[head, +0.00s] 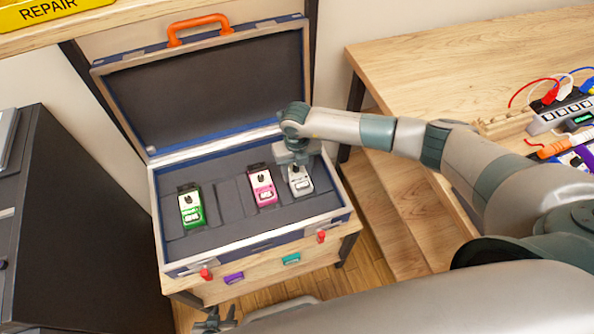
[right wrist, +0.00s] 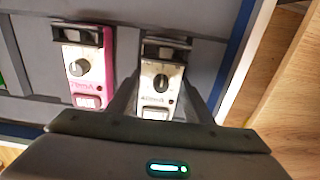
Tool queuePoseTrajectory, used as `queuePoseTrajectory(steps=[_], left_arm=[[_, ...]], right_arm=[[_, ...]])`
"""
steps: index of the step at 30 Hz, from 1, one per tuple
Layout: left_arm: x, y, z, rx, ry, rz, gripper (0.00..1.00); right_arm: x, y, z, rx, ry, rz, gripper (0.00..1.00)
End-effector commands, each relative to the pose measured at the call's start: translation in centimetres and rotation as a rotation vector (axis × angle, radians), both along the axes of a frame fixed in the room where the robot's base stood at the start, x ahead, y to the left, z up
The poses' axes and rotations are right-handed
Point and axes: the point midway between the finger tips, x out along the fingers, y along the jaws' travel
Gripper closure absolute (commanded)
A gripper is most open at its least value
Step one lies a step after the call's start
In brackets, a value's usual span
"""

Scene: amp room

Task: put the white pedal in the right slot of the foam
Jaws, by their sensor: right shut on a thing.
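The white pedal (head: 300,182) stands in the right slot of the dark foam (head: 232,212) in the open case, beside the pink pedal. My right gripper (head: 297,160) reaches down over it and is shut on it. In the right wrist view the white pedal (right wrist: 160,84) sits between the two fingers, its knob and footswitch facing up. Its lower end is partly hidden by the gripper. How deep it sits is hard to tell. My left gripper (head: 214,320) is low at the bottom edge, in front of the case, too small to judge its jaws.
The pink pedal (head: 262,187) and the green pedal (head: 191,208) lie in other foam slots, with an empty slot between them. The case lid (head: 210,82) stands open behind. A wooden workbench (head: 440,65) with cables and gear is at right, a dark cabinet (head: 75,220) at left.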

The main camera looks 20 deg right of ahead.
Motion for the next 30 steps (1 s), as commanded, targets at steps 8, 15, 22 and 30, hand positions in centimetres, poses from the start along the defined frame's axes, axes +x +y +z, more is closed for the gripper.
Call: queuePoseTrajectory(steps=[8,15,22,30], left_arm=[[0.01,0.0,-0.08,0.0,0.0,0.0,0.66],[0.01,0.0,-0.09,0.0,0.0,0.0,0.66],[0.0,0.0,-0.11,0.0,0.0,0.0,0.66],[0.01,0.0,-0.12,0.0,0.0,0.0,0.66]], right_arm=[[-0.17,0.01,-0.26,0.0,0.002,0.0,0.89],[-0.27,0.01,-0.38,0.0,0.004,0.001,0.89],[-0.36,-0.07,-0.49,-0.002,0.006,0.0,0.32],[-0.38,-0.42,-0.59,-0.008,0.008,-0.002,0.32]])
